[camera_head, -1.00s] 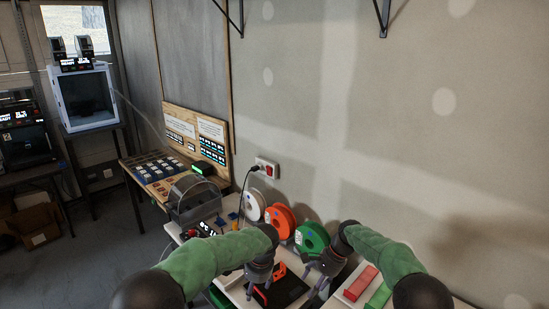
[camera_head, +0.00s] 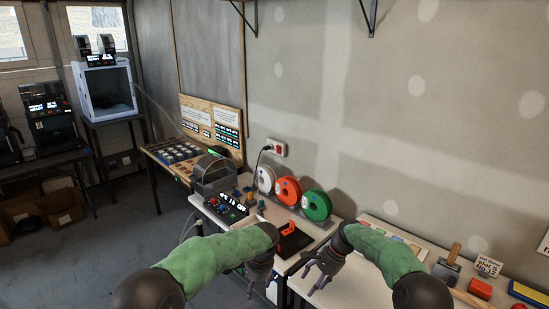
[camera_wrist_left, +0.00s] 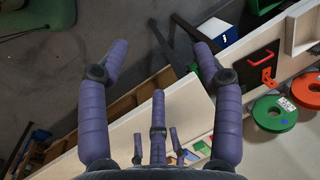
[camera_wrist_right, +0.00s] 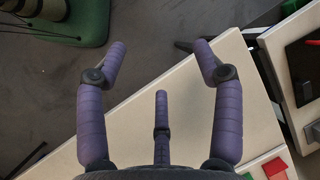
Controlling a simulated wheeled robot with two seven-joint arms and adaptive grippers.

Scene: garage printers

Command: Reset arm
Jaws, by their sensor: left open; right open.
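My left gripper (camera_head: 262,272) is in the lower middle of the head view, in front of the table with the spools. In the left wrist view its purple fingers (camera_wrist_left: 160,55) are spread wide with nothing between them. My right gripper (camera_head: 318,277) is right of it, by the near left corner of the right-hand table. In the right wrist view its fingers (camera_wrist_right: 160,60) are also spread and empty, over the table edge and floor. Both arms have green sleeves and reach in from the bottom of the head view.
White, orange (camera_head: 287,190) and green (camera_head: 317,205) spools stand at the wall. A black pad (camera_head: 294,240) carries a red-orange part (camera_head: 287,226). A mallet (camera_head: 448,262) and a red block (camera_head: 480,289) lie on the right table (camera_head: 350,285). Open floor (camera_head: 110,260) lies left.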

